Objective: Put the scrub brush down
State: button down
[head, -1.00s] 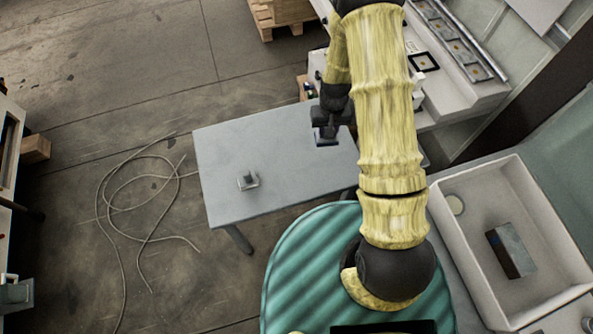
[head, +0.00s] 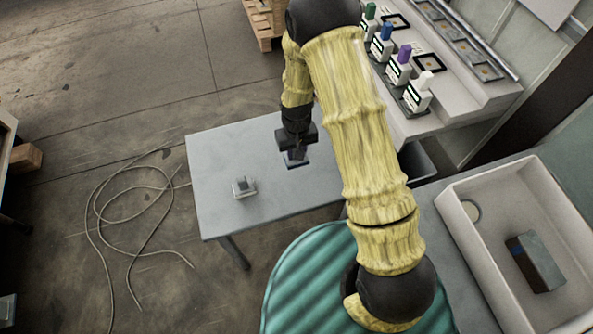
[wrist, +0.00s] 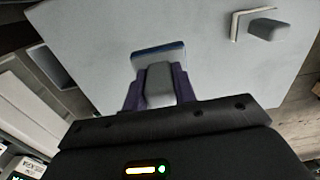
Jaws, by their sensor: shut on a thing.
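My gripper (wrist: 159,80) is shut on the handle, with a finger on each side, in the wrist view. In the head view my gripper (head: 295,146) points down over the right part of the grey table (head: 225,150). The base of the brush (head: 296,161) shows just below the fingers, roughly level. I cannot tell whether it touches the tabletop.
A small grey block on a light bracket (head: 244,187) stands on the table, left of my gripper. The table between and behind them is clear. Several bottles (head: 398,68) stand on a bench at right. A sink (head: 500,265) holds a dark box (head: 535,262). A cable (head: 130,215) lies on the floor.

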notch_tip(320, 180, down, 5)
jog(key=shift+r+p, duration=0.1)
jog(key=shift+p, duration=0.2)
jog(key=shift+f+p, duration=0.3)
jog(key=shift+f, duration=1.8)
jog(key=shift+f, duration=0.2)
jog(key=c, duration=1.1)
grip_release()
jog(key=shift+r, duration=0.2)
notch_tip(320, 180, up, 12)
jog(key=shift+b, duration=0.9)
